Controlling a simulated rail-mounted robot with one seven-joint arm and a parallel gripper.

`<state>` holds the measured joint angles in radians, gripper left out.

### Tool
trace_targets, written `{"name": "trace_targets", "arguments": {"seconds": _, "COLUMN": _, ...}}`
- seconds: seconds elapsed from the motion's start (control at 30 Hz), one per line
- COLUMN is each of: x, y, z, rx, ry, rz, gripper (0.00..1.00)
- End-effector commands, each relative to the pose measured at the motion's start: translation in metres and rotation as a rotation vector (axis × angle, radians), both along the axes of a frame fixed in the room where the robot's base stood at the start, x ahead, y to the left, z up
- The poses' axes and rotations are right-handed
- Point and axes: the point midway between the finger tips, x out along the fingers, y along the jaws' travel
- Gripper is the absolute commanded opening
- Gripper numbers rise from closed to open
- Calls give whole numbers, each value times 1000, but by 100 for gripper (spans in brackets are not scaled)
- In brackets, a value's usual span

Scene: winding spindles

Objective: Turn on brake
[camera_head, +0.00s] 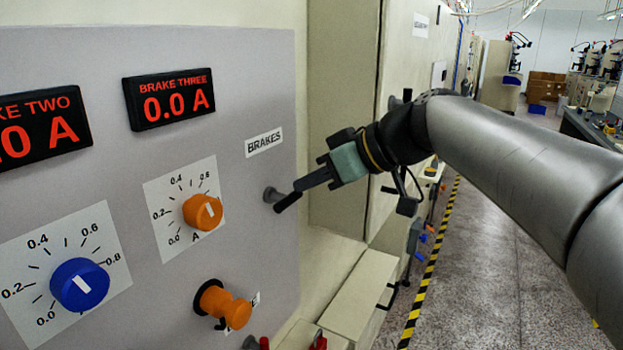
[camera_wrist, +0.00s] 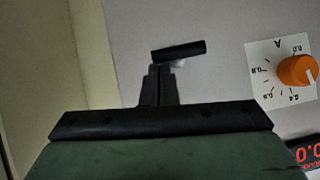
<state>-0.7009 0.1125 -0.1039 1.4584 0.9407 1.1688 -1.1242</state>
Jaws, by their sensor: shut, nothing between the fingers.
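The brake switch is a grey stub with a black lever handle (camera_head: 287,202) on the grey panel, below the "BRAKES" label (camera_head: 264,143). The handle is tilted in the head view, its right end higher. My gripper (camera_head: 300,185) is shut and empty, with its tips right at the handle's right end. In the wrist view the closed fingers (camera_wrist: 158,72) point at the black handle (camera_wrist: 179,51), just short of it or touching it; I cannot tell which. The "BRAKE THREE" display (camera_head: 169,98) reads 0.0 A.
An orange knob (camera_head: 203,212) sits left of the lever, and a blue knob (camera_head: 79,285) further left. An orange mushroom-shaped button (camera_head: 226,306) sticks out below. A cabinet side (camera_head: 341,110) stands close behind my gripper. The aisle floor (camera_head: 490,240) at right is open.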

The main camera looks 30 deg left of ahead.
Motion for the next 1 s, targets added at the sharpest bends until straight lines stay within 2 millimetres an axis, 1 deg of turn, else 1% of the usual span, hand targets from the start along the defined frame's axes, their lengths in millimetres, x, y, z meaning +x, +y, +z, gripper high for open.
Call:
{"name": "trace_targets", "arguments": {"seconds": 0.53, "x": 5, "y": 0, "z": -5, "rx": -4, "ry": 144, "rz": -1, "gripper": 0}}
{"name": "trace_targets", "arguments": {"seconds": 1.0, "x": 11, "y": 0, "z": -14, "rx": -8, "ry": 407, "rz": 0, "gripper": 0}}
